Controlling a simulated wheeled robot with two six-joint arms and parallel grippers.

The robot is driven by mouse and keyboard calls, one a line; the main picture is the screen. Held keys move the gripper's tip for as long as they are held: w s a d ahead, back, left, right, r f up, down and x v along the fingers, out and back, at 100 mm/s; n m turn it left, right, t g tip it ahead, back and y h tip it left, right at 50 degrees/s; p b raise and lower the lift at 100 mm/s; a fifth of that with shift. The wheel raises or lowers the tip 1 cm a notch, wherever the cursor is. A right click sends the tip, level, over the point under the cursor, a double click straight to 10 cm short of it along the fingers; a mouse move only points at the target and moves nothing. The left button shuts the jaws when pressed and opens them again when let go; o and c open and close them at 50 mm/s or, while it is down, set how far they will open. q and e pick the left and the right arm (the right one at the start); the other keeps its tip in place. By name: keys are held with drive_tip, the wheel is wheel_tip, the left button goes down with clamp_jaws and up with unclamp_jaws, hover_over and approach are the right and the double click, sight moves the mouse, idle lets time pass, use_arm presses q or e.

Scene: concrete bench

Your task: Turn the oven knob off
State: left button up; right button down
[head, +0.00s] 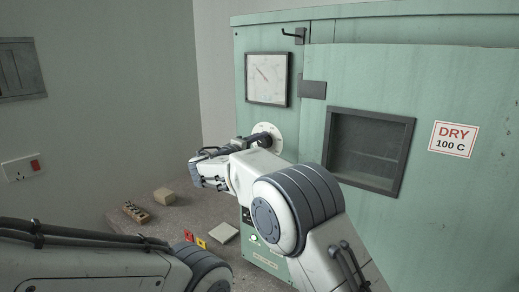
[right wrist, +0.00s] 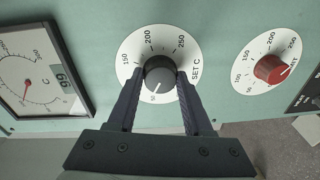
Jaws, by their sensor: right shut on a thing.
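The oven (head: 300,95) is a pale green cabinet. A dark knob (right wrist: 159,78) sits on a white numbered dial (right wrist: 131,49) marked SET C, which also shows in the head view (head: 277,131). The knob's pale pointer line points down, near the 50 mark. My right gripper (right wrist: 159,82) is shut on this knob, with one finger on each side; it also shows in the head view (head: 259,139). A red knob (right wrist: 272,69) on a second dial is to the right in the wrist view. My left arm shows at lower left, but its gripper is out of view.
A square gauge (head: 267,78) is above the dial, and a dark window (head: 368,150) is to the right. On the bench (head: 175,213) lie a box (head: 164,196), a block with holes (head: 133,212), a red tag (head: 188,235), a yellow tag (head: 201,243) and a pale tile (head: 223,233).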

drive_tip(key=n, duration=0.2)
drive_tip(key=shift+a+n, duration=0.15)
drive_tip(key=shift+n, duration=0.25)
drive_tip(key=n+p, duration=0.1)
drive_tip(key=n, duration=0.1)
drive_tip(key=shift+r+n+g, duration=0.1)
drive_tip(key=shift+n+g, duration=0.2)
drive_tip(key=n+p, duration=0.2)
drive_tip(key=n, duration=0.1)
drive_tip(key=shift+a+n+p, duration=0.1)
drive_tip(key=shift+n+p, duration=0.25)
drive_tip(key=shift+n, duration=0.05)
drive_tip(key=shift+n+h+p, duration=0.3)
drive_tip(key=shift+n+p, duration=0.55)
drive_tip(key=shift+n, duration=0.45)
drive_tip(key=shift+c, duration=1.6)
unclamp_jaws()
